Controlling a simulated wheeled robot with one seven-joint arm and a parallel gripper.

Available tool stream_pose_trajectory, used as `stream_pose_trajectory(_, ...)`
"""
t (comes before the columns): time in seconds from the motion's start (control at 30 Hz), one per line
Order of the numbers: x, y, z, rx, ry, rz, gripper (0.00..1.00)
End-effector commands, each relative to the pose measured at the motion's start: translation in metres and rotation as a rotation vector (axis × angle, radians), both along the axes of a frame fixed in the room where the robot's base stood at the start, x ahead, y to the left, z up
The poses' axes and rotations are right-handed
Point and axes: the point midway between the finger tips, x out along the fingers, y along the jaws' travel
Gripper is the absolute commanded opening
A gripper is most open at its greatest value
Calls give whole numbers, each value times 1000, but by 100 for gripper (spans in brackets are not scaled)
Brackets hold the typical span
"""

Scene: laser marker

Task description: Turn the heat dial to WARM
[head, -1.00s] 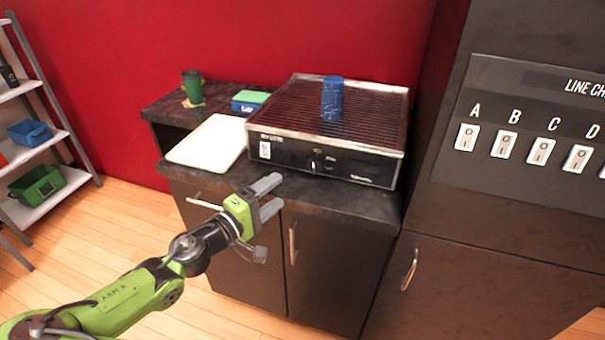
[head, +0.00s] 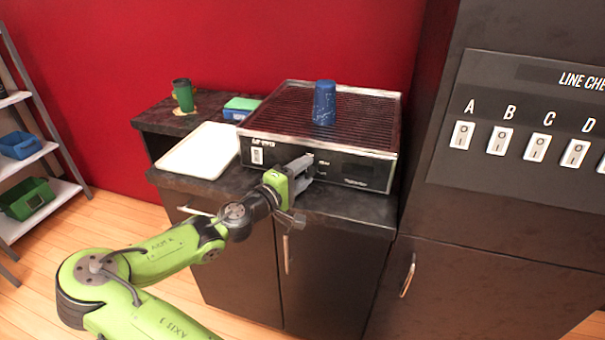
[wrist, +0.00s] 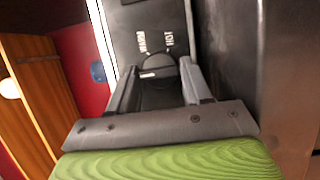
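The grill unit (head: 270,151) has a black front panel facing me. In the wrist view, the round dark dial (wrist: 158,62) is on that panel, with small white labels (wrist: 155,40) beyond it that are too small to read surely. A pale mark shows near the dial's left side. My gripper (head: 306,168) is at the front panel and hides the dial in the head view. In the wrist view my gripper (wrist: 159,72) has its fingers apart, one on each side of the dial. I cannot tell whether they touch it.
A blue cup (head: 324,104) stands on the grill top. A white tray (head: 198,152), a green cup (head: 183,95) and a green-and-blue box (head: 241,107) are left of the grill. A switch panel (head: 520,115) is on the right. The counter edge (head: 350,212) runs below the dial.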

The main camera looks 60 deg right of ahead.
Motion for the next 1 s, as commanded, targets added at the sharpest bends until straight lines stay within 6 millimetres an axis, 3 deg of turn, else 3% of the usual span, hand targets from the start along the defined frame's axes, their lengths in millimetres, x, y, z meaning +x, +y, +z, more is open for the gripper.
stream_pose_trajectory(0.03, 0, 0, 0, 0, 0, 0, 40)
stream_pose_trajectory(0.23, 0, 0, 0, 0, 0, 0, 12)
stream_pose_trajectory(0.63, 0, 0, 1, 16, -91, -1, 12)
stream_pose_trajectory(1.0, -1, 0, 4, 65, -398, -2, 12)
